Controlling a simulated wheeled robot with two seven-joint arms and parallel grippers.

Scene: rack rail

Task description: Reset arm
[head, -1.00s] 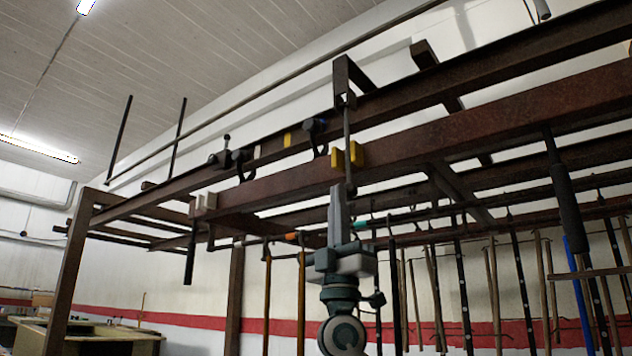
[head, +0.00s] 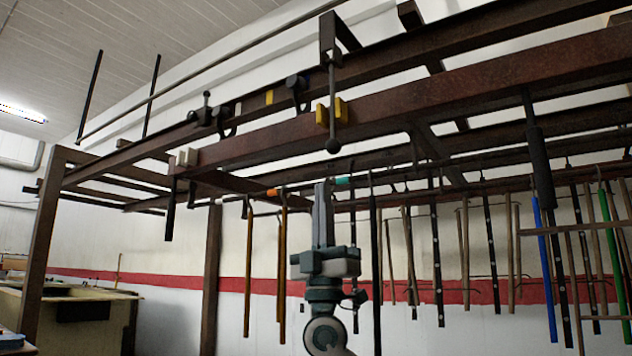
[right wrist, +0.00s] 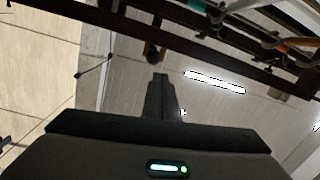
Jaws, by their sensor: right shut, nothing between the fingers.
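My right gripper (head: 322,187) points straight up in the lower middle of the head view, with its fingers together and nothing between them. Its tips reach just below the dark rack beams and show in front of the hanging tools behind. In the right wrist view the closed fingers (right wrist: 160,80) point toward the ceiling, clear of any object. The dark steel rack (head: 400,110) spans the head view above the gripper. My left gripper is in neither view.
Yellow blocks (head: 331,112) and a hanging rod with a ball end (head: 332,145) sit on the rack's front beam. Several long tools, including a blue one (head: 545,270), hang at the right. A tan-sided counter (head: 75,318) stands at the lower left.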

